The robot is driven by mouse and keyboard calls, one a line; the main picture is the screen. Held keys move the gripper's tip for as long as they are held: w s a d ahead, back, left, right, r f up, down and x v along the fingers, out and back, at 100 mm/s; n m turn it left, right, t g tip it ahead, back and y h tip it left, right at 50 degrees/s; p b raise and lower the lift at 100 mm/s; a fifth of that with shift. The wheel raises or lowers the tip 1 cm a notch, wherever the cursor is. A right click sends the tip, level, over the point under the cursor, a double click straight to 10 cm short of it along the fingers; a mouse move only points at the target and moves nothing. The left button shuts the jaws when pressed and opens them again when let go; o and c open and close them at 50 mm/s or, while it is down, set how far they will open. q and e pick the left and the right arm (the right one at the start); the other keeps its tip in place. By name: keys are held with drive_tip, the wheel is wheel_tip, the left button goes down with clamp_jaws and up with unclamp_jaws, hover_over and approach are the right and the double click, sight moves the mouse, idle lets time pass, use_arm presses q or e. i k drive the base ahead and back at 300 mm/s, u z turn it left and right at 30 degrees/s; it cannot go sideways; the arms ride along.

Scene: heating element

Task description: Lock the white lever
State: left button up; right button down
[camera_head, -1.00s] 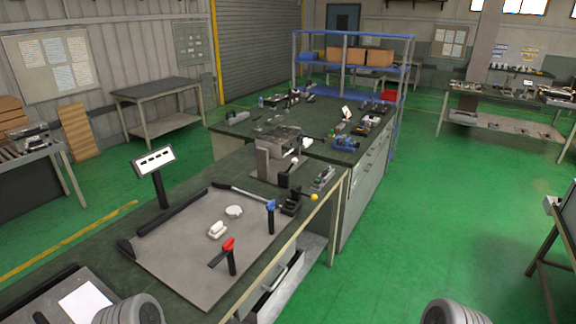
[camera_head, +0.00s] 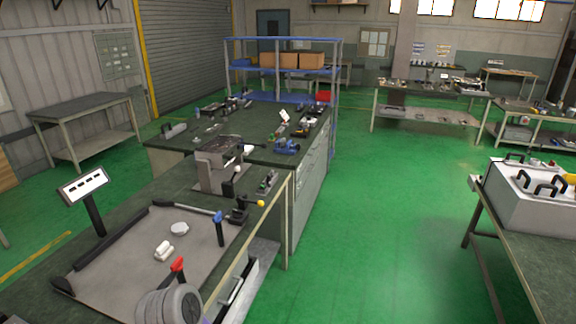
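On the near workbench a grey panel (camera_head: 135,255) carries a white piece (camera_head: 164,250) lying on it and a round white disc (camera_head: 179,229) beyond it. I cannot tell whether the white piece is the lever. A red-topped black post (camera_head: 178,267) and a blue-topped black post (camera_head: 219,226) stand at the panel's right side. A small mechanism with a yellow knob (camera_head: 260,203) sits at the bench's right edge. Neither gripper shows; only a grey round part of my own arm shows at the bottom, in front of the panel's near corner.
A sign on a black post (camera_head: 84,186) stands left of the panel. A grey machine (camera_head: 215,165) stands behind it. An open drawer (camera_head: 238,290) juts from the bench's right side. Green floor (camera_head: 375,230) is clear between this bench and a right-hand table with a white box (camera_head: 530,195).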

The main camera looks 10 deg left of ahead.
sight(236, 168)
drive_tip(key=z, duration=0.5)
drive_tip(key=i, duration=3.4)
drive_tip(key=u, duration=3.7)
